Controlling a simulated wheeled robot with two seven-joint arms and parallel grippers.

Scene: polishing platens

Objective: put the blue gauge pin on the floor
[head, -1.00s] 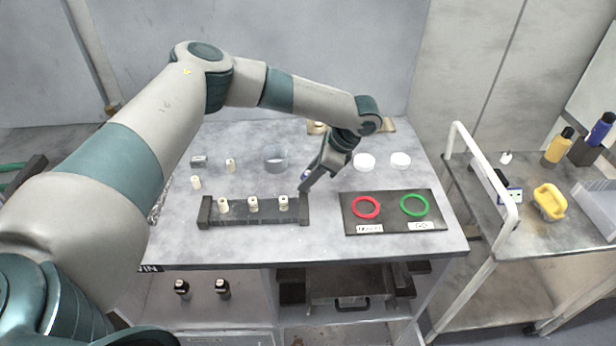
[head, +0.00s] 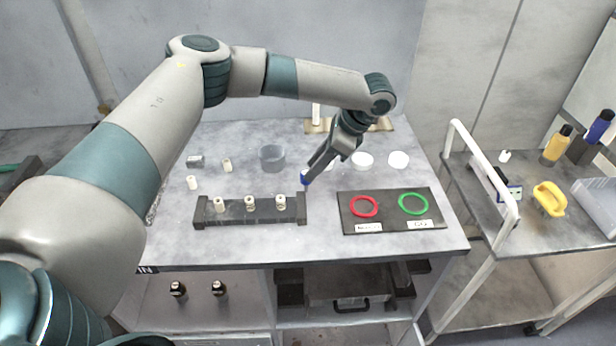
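A small blue piece, seemingly the blue gauge pin (head: 305,178), shows at the tips of my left gripper (head: 308,173), just behind the right end of the dark rack. The fingers point down and to the left and partly cover the pin. I cannot tell whether they are closed on it or only beside it, nor whether it touches the table. A strip of floor (head: 480,338) shows at the bottom right, below the cart. My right gripper is not in view.
The dark rack (head: 238,217) holds three pale pins. A dark plate (head: 388,226) carries a red ring (head: 364,206) and a green ring (head: 413,203). A grey cup (head: 272,158) and white discs (head: 362,160) stand behind. A cart (head: 540,222) stands at the right.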

